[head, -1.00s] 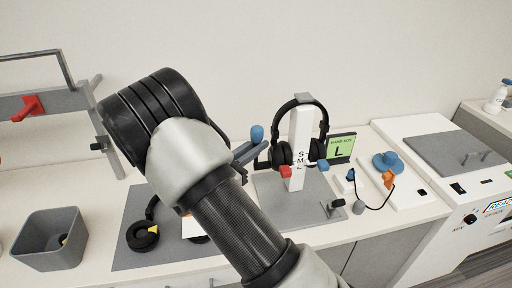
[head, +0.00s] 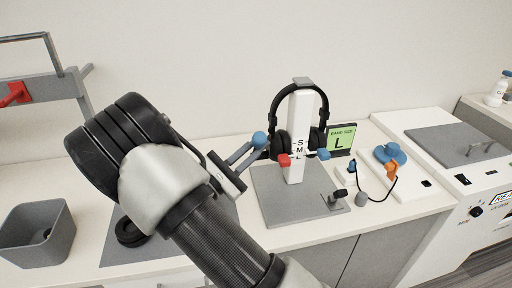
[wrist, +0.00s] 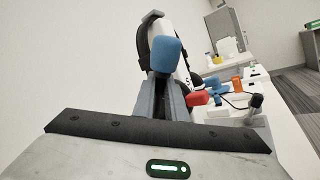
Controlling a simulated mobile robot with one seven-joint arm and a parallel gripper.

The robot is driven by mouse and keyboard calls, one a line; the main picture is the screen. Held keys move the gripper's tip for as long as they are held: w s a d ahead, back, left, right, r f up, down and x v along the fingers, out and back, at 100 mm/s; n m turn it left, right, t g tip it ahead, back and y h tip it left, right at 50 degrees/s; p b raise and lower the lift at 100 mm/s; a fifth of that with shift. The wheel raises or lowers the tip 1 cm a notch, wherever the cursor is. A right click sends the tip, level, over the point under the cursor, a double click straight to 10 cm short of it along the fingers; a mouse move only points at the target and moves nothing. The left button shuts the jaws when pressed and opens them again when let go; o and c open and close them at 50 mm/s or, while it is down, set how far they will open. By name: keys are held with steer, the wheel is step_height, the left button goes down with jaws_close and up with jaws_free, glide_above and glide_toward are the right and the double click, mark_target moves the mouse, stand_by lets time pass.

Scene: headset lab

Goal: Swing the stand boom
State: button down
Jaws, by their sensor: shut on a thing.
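My gripper (head: 246,153) is in the middle of the head view, left of the headset stand. Its grey fingers are shut on a blue knob (head: 259,139), which also shows at the fingertips in the wrist view (wrist: 165,56). What the knob joins to is hidden, so I cannot tell whether it belongs to the boom. The stand has a white upright post (head: 299,115) marked S, M, L on a grey base (head: 275,210). A black headset (head: 273,108) hangs over the post. A red knob (head: 284,160) and another blue knob (head: 323,154) sit low at its sides.
A green "L" sign (head: 341,138) stands behind the post. A dark clamp (head: 338,197) is on the base's right side. A blue piece (head: 390,153) and an orange piece (head: 390,170) are further right. A grey bin (head: 20,245) is at the left.

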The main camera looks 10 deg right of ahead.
steer(key=shift+s+f+m+h+b, duration=0.25)
steer(key=shift+m+h+b, duration=0.1)
steer(key=shift+m, duration=0.15)
steer(key=shift+s, duration=0.1)
stand_by(0.3)
steer(key=c, duration=1.8)
jaws_free()
steer(key=v, duration=1.2)
steer(key=shift+p, duration=0.4)
